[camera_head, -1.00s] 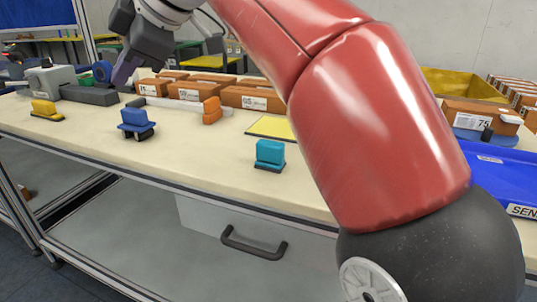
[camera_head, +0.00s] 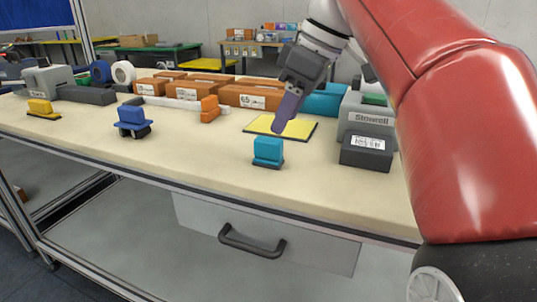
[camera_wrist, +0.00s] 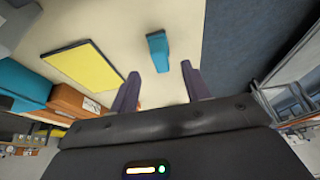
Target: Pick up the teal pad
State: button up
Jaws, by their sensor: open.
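The teal pad (camera_head: 268,151) stands upright on a dark base near the front edge of the cream table. In the wrist view the teal pad (camera_wrist: 158,50) lies ahead of my gripper, roughly between the lines of its two fingers but beyond the tips. My gripper (camera_head: 284,122) is above the table, just behind and slightly right of the pad in the head view. In the wrist view my gripper (camera_wrist: 160,76) has its two purple fingers spread apart with nothing between them. It does not touch the pad.
A yellow mat (camera_head: 298,129) lies behind the pad. A blue pad (camera_head: 132,121) and a yellow one (camera_head: 40,108) stand to the left. A dark labelled box (camera_head: 366,153) is at right. Orange boxes (camera_head: 250,97) line the back. The table front around the pad is clear.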

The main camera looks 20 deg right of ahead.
aim_at(269, 139)
jog(key=x, duration=0.2)
jog(key=b+x, duration=0.1)
jog(key=x, duration=0.4)
jog(key=shift+w+a+r, duration=0.15)
jog(key=shift+w+a, duration=0.15)
jog(key=shift+a, duration=0.05)
grip_shut()
